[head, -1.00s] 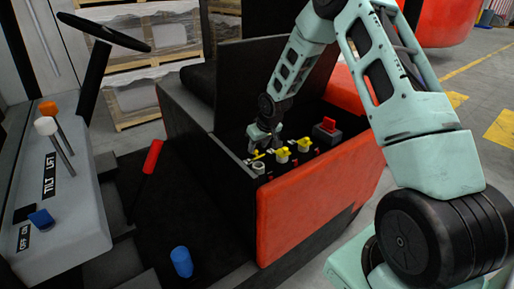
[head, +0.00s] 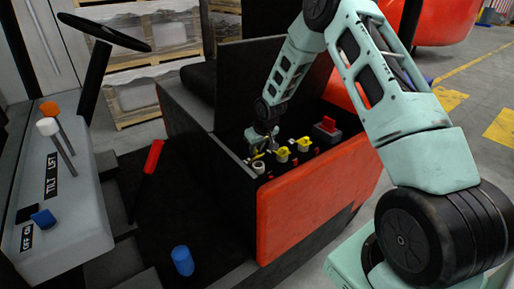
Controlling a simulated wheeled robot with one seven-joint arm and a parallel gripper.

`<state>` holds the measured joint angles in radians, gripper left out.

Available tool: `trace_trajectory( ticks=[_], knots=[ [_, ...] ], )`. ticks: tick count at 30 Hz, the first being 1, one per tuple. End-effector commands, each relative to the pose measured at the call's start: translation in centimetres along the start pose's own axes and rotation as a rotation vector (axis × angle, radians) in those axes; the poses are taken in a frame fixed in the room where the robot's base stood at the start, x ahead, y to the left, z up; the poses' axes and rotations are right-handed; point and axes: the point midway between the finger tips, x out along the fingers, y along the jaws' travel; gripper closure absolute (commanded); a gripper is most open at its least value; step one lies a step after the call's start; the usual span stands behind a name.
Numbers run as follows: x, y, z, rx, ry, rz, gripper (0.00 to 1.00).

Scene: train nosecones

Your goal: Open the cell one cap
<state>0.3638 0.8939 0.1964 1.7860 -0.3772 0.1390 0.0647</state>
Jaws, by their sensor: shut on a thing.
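The open battery compartment holds a row of white filler necks with yellow caps. My gripper (head: 262,145) points down at the left end of the row and is shut on the leftmost yellow cap (head: 258,155), which its fingers mostly hide. A white neck (head: 258,167) shows just below this cap; I cannot tell whether the two touch. A middle yellow cap (head: 282,155) and a right yellow cap (head: 304,144) sit to the right of my gripper. No cell numbers are readable.
A red connector on a grey block (head: 326,127) stands at the right of the compartment. The raised black lid (head: 245,85) is close behind my arm. The red body panel (head: 310,205) bounds the front. Levers and a steering wheel (head: 103,32) are at left.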

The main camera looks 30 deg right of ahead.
Motion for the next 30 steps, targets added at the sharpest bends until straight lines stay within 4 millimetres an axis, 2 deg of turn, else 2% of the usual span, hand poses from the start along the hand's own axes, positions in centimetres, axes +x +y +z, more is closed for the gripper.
trace_trajectory(
  ticks=[15,29,30],
  knots=[
    [0.7,0.1,-2.2,0.001,-0.308,0.001,1.00],
    [0.6,0.0,-2.4,0.000,-0.342,-0.001,1.00],
    [0.6,0.0,-2.4,0.000,-0.342,-0.001,0.68]
  ],
)
